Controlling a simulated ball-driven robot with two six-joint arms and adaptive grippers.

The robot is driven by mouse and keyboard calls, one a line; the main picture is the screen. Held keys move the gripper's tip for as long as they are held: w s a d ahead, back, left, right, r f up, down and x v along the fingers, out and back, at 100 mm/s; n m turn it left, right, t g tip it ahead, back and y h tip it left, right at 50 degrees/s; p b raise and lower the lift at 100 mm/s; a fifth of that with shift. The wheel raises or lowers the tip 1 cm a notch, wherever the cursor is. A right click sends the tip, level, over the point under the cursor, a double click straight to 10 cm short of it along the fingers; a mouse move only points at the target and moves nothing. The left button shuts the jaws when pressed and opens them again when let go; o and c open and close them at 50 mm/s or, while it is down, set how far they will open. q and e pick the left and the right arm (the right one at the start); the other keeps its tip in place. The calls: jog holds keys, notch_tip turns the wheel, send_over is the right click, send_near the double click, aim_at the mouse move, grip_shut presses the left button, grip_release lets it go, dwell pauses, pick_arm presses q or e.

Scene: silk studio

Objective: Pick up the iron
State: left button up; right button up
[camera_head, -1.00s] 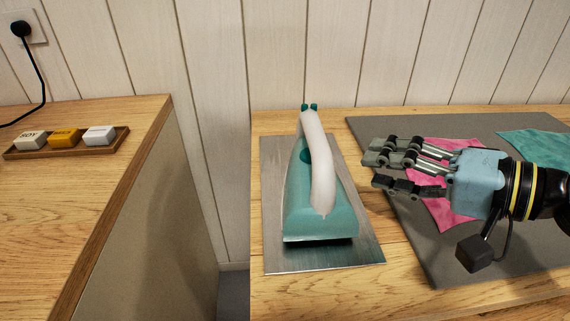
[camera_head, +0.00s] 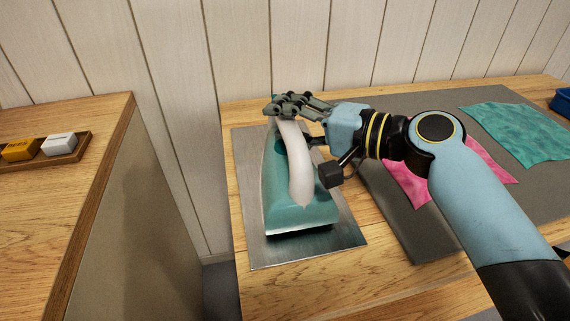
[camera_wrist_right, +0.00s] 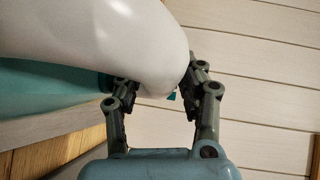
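The iron (camera_head: 290,208) has a teal body and a white arched handle (camera_head: 298,170). It stands on a grey metal plate (camera_head: 262,250). My right gripper (camera_head: 287,106) is at the far end of the handle, with fingers over its top and side. In the right wrist view, the white handle (camera_wrist_right: 110,45) fills the upper left and reaches between the spread fingers (camera_wrist_right: 160,92) of the gripper. The fingers stand apart on either side of it; firm contact does not show. My left gripper is not in view.
A grey mat (camera_head: 400,225) lies right of the plate, with a pink cloth (camera_head: 408,185) partly behind my arm and a teal cloth (camera_head: 520,128). A blue container (camera_head: 562,102) is at the right edge. A separate counter (camera_head: 60,215) with a wooden tray (camera_head: 50,157) is left.

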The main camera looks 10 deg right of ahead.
jog(key=shift+c, duration=0.4)
grip_shut()
jog(key=shift+r, duration=0.1)
jog(key=shift+r, duration=0.1)
